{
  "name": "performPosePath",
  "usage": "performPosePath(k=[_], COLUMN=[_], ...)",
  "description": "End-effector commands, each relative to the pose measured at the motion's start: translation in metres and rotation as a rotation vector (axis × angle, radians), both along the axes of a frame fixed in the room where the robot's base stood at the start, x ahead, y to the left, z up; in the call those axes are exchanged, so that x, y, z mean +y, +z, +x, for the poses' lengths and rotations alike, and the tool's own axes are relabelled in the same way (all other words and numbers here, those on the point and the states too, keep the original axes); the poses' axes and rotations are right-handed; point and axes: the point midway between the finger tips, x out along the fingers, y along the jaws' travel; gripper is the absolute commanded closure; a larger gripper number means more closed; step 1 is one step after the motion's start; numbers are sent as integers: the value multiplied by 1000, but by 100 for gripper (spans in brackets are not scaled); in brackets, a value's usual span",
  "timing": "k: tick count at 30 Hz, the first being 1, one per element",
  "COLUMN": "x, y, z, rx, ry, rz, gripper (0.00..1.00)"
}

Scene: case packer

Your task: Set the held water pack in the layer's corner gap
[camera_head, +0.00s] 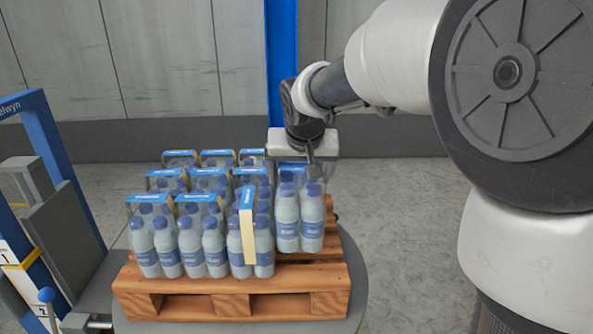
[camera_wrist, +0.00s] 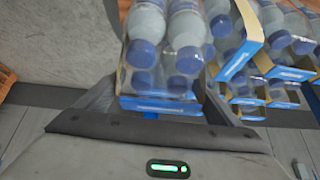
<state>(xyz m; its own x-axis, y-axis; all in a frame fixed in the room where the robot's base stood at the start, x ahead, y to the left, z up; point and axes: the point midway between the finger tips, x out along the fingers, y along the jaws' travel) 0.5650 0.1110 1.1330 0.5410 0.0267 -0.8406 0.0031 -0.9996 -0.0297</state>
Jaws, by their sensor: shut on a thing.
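My gripper (camera_head: 300,160) is shut on a water pack (camera_head: 300,218) of blue-capped bottles, which hangs upright at the right side of the layer. In the wrist view the held pack (camera_wrist: 165,45) sits between the jaws of my gripper (camera_wrist: 160,103). The layer of water packs (camera_head: 190,235) stands on a wooden pallet (camera_head: 230,305). Bare boards show at the layer's near right corner (camera_head: 315,277), below the held pack. I cannot tell how high the held pack is above the boards. Its far side is hidden.
The nearest pack (camera_head: 250,235) stands just left of the held one, its cream and blue band turned differently from the others. A blue post (camera_head: 282,60) rises behind. A blue-framed machine (camera_head: 60,170) stands at the left. The floor right of the pallet is clear.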

Motion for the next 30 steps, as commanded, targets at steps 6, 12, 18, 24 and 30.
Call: performPosePath(k=[6, 12, 18, 24, 30], x=[1, 1, 1, 1, 1], y=[-17, -33, -55, -55, -58], z=[2, 1, 2, 2, 0], rx=[-9, -7, -8, -10, -2], ry=[1, 2, 2, 1, 2], rz=[2, 1, 1, 3, 1], gripper=[74, 74, 74, 74, 0])
